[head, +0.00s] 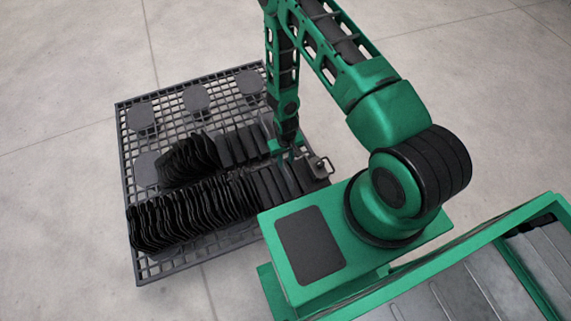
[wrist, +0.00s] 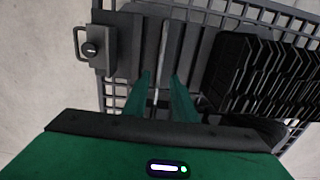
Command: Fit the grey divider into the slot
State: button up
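My gripper (head: 287,147) points down over the right part of a dark lattice rack. In the wrist view its two green fingers (wrist: 162,78) stand apart. A thin light-grey edge (wrist: 160,55), apparently the grey divider, runs between them, with a gap visible on each side. I cannot tell how deep it sits or whether it is in a slot. Broad dark grey plates (wrist: 189,45) lie on both sides of it. In the head view my arm and the plates hide the divider, and no slot can be made out.
The lattice rack (head: 128,190) lies on a pale floor. Rows of black wavy plates (head: 190,208) fill its front and middle, and round grey pads (head: 196,98) sit at its back. A block with a handle (head: 320,166) stands at the right, close to my gripper.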

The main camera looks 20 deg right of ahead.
jog(key=shift+r, duration=0.4)
jog(key=w+d+r+m+h, duration=0.1)
jog(key=w+d+r, duration=0.25)
jog(key=r, duration=0.55)
jog(key=w+d+r, duration=0.2)
jog(key=d+r, duration=0.2)
jog(key=r, duration=0.5)
jog(key=s+d+r+m, duration=0.15)
jog(key=d+r, duration=0.25)
jog(key=r, duration=0.4)
jog(key=s+d+r, duration=0.2)
jog(key=d+r, duration=0.1)
jog(key=r, duration=0.5)
jog(key=s+d+r+m, duration=0.1)
jog(key=s+d+r, duration=0.1)
jog(key=s+r, duration=0.45)
jog(key=s+d+r+m, duration=0.15)
jog(key=s+r, duration=0.25)
jog(key=r, duration=0.5)
jog(key=s+r, duration=0.3)
jog(key=s, duration=0.4)
jog(key=s+r+m+y, duration=0.1)
jog(key=s+r, duration=0.3)
jog(key=s, duration=0.4)
jog(key=shift+a+r, duration=0.2)
jog(key=shift+a, duration=0.05)
